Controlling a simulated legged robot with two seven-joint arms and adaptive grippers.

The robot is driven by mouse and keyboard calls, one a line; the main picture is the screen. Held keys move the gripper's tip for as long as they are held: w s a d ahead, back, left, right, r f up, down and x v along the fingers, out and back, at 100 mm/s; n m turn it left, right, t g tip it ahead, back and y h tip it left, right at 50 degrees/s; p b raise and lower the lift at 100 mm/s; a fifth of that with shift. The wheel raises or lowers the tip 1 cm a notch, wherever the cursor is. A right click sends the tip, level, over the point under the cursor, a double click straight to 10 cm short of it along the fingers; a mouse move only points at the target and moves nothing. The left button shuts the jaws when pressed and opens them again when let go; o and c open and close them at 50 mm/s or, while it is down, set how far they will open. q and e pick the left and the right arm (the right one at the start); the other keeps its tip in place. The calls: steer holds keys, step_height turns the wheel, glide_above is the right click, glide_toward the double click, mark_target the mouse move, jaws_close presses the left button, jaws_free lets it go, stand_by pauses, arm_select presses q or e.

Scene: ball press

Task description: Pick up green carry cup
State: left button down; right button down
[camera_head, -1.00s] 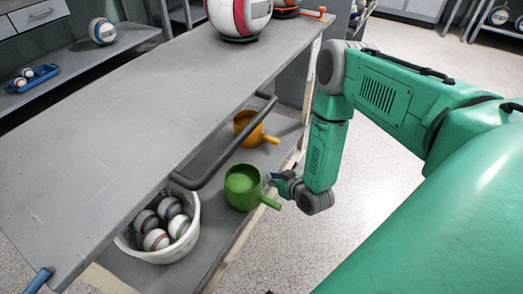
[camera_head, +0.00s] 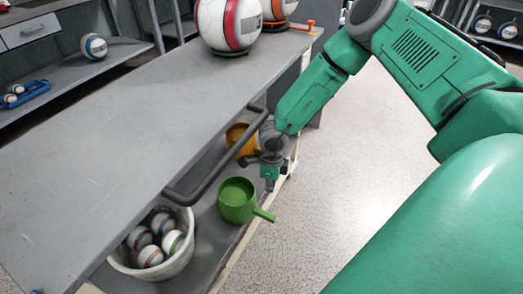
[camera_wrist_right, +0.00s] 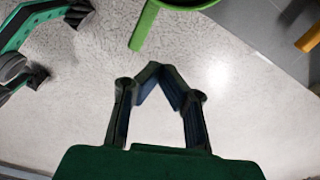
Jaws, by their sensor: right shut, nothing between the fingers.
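The green carry cup (camera_head: 236,198) stands upright on the lower shelf, its handle (camera_head: 265,215) pointing right, past the shelf edge. In the right wrist view the cup's handle (camera_wrist_right: 145,25) shows at the top, with part of the round body cut off by the frame. My right gripper (camera_head: 269,184) is just behind and to the right of the cup, above the shelf edge. Its fingers (camera_wrist_right: 163,72) are shut and empty, apart from the handle in the wrist view.
An orange cup (camera_head: 238,132) stands behind, partly hidden by my right arm and a dark rail (camera_head: 210,175). A white bucket (camera_head: 119,262) with several balls sits left of the green cup. The tabletop (camera_head: 110,150) overhangs the shelf. The floor at right is open.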

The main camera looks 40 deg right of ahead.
mark_target(247, 205)
steer(key=w+a+f+b, duration=0.2)
steer(key=f+b, duration=0.4)
steer(key=f, duration=0.3)
steer(key=shift+w+a+f, duration=0.2)
steer(key=shift+w+f, duration=0.15)
steer(key=shift+w, duration=0.2)
